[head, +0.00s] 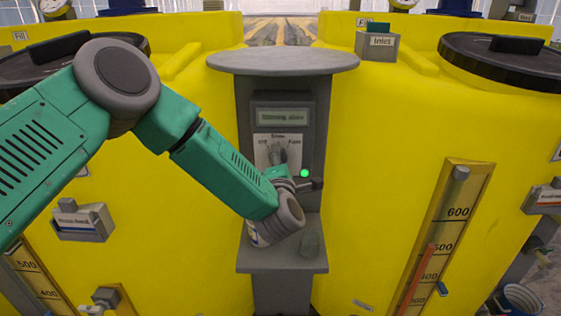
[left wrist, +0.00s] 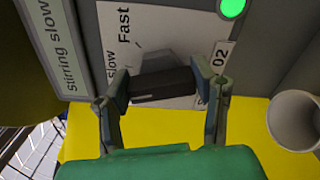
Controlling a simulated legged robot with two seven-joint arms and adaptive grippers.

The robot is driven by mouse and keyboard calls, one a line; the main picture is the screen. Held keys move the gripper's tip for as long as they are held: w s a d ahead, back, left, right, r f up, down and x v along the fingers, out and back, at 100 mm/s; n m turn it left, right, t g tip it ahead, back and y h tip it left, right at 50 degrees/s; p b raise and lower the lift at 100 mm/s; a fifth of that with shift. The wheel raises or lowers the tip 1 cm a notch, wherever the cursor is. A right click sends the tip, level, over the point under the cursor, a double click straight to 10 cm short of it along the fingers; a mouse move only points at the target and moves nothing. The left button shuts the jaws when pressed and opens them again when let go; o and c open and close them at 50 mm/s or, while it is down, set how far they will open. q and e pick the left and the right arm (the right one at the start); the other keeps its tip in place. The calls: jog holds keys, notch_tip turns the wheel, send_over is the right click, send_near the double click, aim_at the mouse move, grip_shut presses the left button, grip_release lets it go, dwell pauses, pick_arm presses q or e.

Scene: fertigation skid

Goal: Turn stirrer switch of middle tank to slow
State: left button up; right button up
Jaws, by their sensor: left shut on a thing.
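The stirrer switch (head: 279,153) is a dark rotary knob on a white plate marked Off, Slow and Fast, on a grey panel between two yellow tanks. The display (head: 282,117) above it reads "Stirring slow". A green lamp (head: 305,173) glows below right of the plate, and a tag (left wrist: 221,53) reads 02. My left gripper (head: 285,178) is at the panel. In the left wrist view my left gripper (left wrist: 165,95) is shut on the knob (left wrist: 163,85), a finger on each side. The knob's pointing end is partly hidden. My right gripper is not in view.
Yellow tanks (head: 375,180) flank the panel closely.

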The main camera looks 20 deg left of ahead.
pick_arm(q)
jog(key=shift+s+f+m, duration=0.1)
jog(key=shift+f+m, duration=0.15)
jog(key=shift+m, duration=0.55)
jog(key=shift+f+m, duration=0.2)
jog(key=shift+m, duration=0.6)
jog(key=o, duration=1.2)
jog(key=shift+c, duration=0.2)
jog(key=shift+r, duration=0.1)
jog(key=shift+s+d, duration=0.1)
jog(key=shift+s, duration=0.05)
jog(key=v, duration=1.1)
jog(key=shift+s, duration=0.15)
jog(key=shift+d, duration=0.1)
